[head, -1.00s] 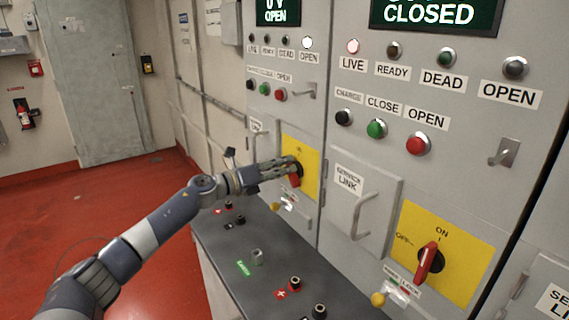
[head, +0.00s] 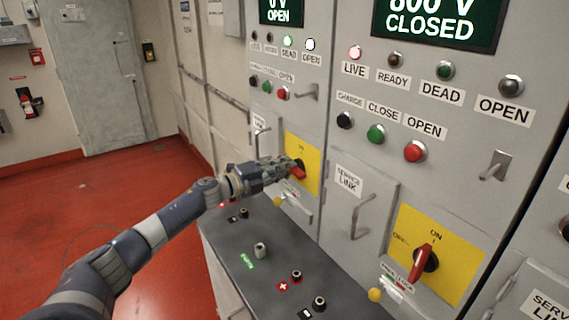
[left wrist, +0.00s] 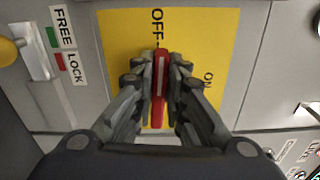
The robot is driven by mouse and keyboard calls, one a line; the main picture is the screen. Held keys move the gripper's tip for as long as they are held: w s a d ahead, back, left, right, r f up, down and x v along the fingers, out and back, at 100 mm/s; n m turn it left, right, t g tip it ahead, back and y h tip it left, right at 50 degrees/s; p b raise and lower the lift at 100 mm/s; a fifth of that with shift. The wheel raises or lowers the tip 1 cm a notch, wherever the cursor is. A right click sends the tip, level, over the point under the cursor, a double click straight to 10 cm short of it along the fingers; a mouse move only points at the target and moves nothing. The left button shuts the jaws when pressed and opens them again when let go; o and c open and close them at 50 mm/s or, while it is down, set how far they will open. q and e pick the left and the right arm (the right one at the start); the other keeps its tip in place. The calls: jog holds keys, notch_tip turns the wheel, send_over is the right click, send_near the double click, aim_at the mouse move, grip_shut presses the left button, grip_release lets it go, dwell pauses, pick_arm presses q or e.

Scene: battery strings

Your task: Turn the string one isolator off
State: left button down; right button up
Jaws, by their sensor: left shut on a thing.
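The left panel's isolator is a red handle (head: 298,173) on a yellow plate (head: 315,170). In the left wrist view the red handle (left wrist: 160,75) lies between the fingers of my left gripper (left wrist: 160,80) and lines up with the OFF mark; ON is off to the right. My left gripper (head: 290,166) is shut on this handle and hides part of it in the head view. The display (head: 281,12) above reads 0 V OPEN. Its DEAD lamp (head: 287,41) glows green and its OPEN lamp (head: 310,44) is white. My right gripper is not in view.
The right panel has its own red isolator handle (head: 423,262) and a display (head: 437,20) reading 800 V CLOSED. A service link door (head: 358,195) with a handle stands between the isolators. A dark ledge (head: 250,285) with terminals runs below. Red floor lies open at left.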

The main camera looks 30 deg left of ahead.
pick_arm(q)
jog(key=shift+a+n, duration=0.1)
jog(key=shift+n, duration=0.5)
jog(key=shift+f, duration=0.1)
jog(key=c, duration=1.6)
grip_release()
jog(key=v, duration=1.2)
jog(key=shift+f, duration=0.1)
